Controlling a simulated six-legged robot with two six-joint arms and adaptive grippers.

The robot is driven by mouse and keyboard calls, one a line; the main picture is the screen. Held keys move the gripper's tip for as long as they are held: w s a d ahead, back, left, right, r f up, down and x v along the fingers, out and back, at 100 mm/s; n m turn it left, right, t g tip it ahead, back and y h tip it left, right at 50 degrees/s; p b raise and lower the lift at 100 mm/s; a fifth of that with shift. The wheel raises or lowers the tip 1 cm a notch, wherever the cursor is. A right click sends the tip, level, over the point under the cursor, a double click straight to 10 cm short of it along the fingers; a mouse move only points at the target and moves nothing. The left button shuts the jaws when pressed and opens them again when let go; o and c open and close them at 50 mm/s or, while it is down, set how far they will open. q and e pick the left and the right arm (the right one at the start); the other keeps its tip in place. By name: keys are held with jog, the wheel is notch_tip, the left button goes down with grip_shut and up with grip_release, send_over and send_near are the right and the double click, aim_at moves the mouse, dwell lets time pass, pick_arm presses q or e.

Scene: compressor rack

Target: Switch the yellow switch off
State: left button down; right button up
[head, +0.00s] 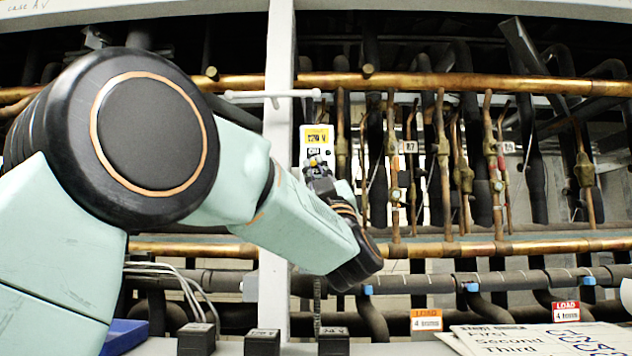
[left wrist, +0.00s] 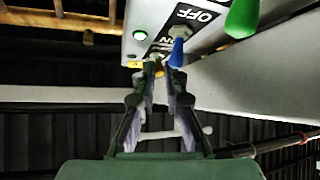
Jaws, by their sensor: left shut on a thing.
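A white switch box (head: 309,140) hangs by the pale upright post in the head view, with a yellow label and an ON mark. My left gripper (head: 318,172) is up against the box. Its fingertips (left wrist: 160,72) are closed together at the yellow switch (left wrist: 158,68), which shows only as a small yellow bit between them. The fingers hide most of the switch, so its position cannot be told. My right gripper is not in view.
A blue lever (left wrist: 178,52) stands right beside the fingertips, and a green lever (left wrist: 242,18) is farther right. Copper pipes (head: 450,84) run behind the box. Black blocks (head: 262,342) and papers (head: 540,340) lie along the front.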

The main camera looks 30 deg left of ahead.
pick_arm(q)
jog(key=shift+f+y, duration=0.25)
jog(key=shift+y, duration=0.05)
dwell(0.4)
jog(key=c, duration=1.4)
grip_release()
jog(key=shift+s+d+r, duration=0.1)
jog(key=shift+r, duration=0.05)
jog(key=v, duration=1.2)
